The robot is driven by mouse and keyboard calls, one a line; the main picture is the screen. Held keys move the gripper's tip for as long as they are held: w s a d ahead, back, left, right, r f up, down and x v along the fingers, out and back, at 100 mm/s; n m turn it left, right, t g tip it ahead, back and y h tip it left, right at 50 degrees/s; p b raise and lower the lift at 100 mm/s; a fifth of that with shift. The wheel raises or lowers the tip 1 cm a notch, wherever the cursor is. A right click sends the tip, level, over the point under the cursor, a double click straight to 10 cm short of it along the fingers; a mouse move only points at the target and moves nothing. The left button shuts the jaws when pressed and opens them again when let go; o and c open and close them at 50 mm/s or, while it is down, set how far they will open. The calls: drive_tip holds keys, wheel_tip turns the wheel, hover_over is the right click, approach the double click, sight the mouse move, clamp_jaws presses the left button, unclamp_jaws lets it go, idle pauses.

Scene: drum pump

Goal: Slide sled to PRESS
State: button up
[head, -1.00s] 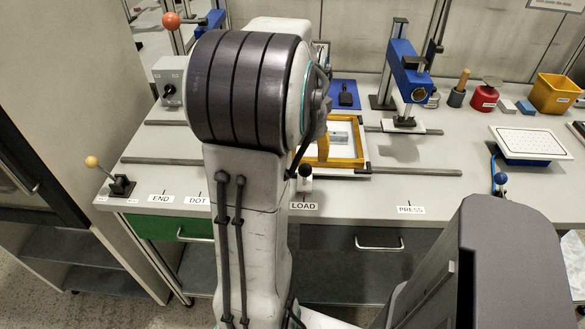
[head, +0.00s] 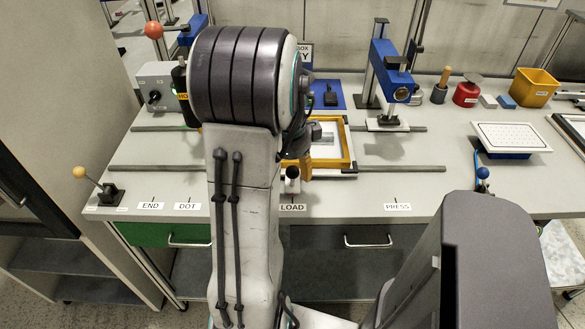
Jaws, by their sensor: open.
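The sled (head: 349,160) is a yellow-orange frame with a white and grey panel inside. It sits on the two grey rails above the LOAD label (head: 292,207), left of the PRESS label (head: 397,206). A dark round knob on a pale post (head: 292,184) stands at its front, just above LOAD. My gripper (head: 303,163) is mostly hidden behind my arm; a dark part and an orange part of it show close beside the knob. It looks open, and I cannot tell whether it touches the knob. The left part of the sled is hidden by my arm.
The blue press (head: 386,70) stands over the rails at right. A white perforated tray (head: 512,137), a yellow bin (head: 532,87) and a red pot (head: 467,94) lie further right. A yellow-knobbed lever (head: 100,186) and a grey control box (head: 155,88) are left. The rails right of the sled look clear.

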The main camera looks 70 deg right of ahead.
drive_tip(key=shift+d+f, duration=0.15)
drive_tip(key=shift+f, duration=0.55)
drive_tip(key=shift+d+f, duration=0.1)
drive_tip(key=shift+f, duration=0.55)
drive_tip(key=shift+c, duration=0.5)
clamp_jaws()
